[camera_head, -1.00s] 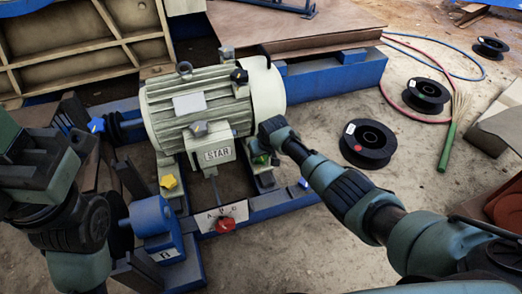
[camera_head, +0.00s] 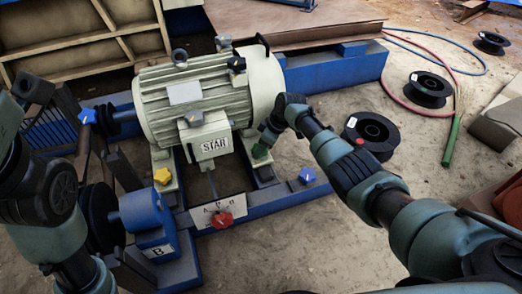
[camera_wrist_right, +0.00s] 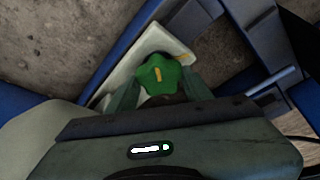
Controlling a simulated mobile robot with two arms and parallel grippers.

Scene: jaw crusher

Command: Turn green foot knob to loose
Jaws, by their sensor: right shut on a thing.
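The green foot knob (camera_head: 259,151) sits on the motor's right foot, at the lower right of the cream motor (camera_head: 205,95). In the right wrist view the green knob (camera_wrist_right: 159,76) is star-shaped with a yellow pointer mark, and it stands between the two fingers. My right gripper (camera_head: 264,143) reaches down from the right and is shut on the knob; its fingers also show in the right wrist view (camera_wrist_right: 160,88). My left arm shows at the left edge, but its fingertips cannot be seen.
A yellow knob (camera_head: 163,176) is on the left foot. A red knob (camera_head: 222,219) sits on a lettered plate, and blue knobs are at the right (camera_head: 307,174) and far left (camera_head: 87,116). A blue frame (camera_head: 265,203) carries the motor. Black spools (camera_head: 371,133) lie on the ground.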

